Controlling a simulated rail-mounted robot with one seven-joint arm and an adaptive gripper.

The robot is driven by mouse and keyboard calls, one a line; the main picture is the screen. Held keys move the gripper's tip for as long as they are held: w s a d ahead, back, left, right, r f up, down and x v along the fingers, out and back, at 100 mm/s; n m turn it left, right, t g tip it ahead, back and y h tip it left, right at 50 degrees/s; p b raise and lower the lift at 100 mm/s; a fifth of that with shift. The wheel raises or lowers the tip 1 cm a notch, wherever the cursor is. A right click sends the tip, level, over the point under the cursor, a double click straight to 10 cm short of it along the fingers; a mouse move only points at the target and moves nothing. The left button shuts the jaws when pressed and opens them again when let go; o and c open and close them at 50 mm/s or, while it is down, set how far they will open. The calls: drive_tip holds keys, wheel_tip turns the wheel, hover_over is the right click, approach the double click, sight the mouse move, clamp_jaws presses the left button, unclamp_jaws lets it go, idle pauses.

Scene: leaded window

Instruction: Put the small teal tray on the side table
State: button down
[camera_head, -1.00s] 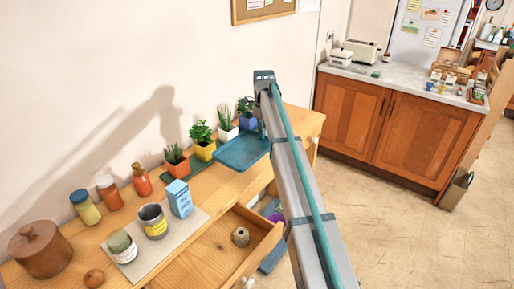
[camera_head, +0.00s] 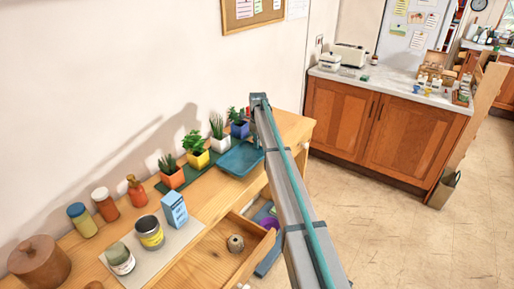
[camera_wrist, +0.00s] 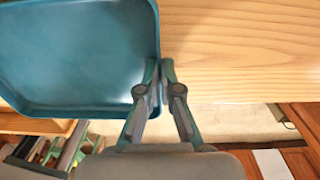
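The small teal tray (camera_head: 240,159) is at the far end of the wooden table, in front of the potted plants. In the wrist view the tray (camera_wrist: 75,50) fills the upper left, with wood beside it. My gripper (camera_wrist: 160,68) has one finger inside the tray's right rim and one outside, closed on that rim. In the head view my arm hides the fingers. The tray looks level and close to the wooden top (camera_head: 215,192); I cannot tell whether it touches it.
Potted plants (camera_head: 195,158) stand along the wall on a green mat. An open drawer (camera_head: 213,258) juts from the table's front. Jars, a can and a blue carton (camera_head: 174,209) stand nearer. A counter (camera_head: 392,90) stands at the back right.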

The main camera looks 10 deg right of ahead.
drive_tip(key=shift+f+p, duration=0.55)
drive_tip(key=shift+f, duration=0.9)
drive_tip(key=shift+f, duration=0.15)
drive_tip(key=c, duration=1.3)
unclamp_jaws()
wheel_tip(320, 180, up, 12)
drive_tip(key=b, duration=0.4)
drive_tip(key=shift+d+r, duration=0.1)
drive_tip(key=shift+r, duration=0.1)
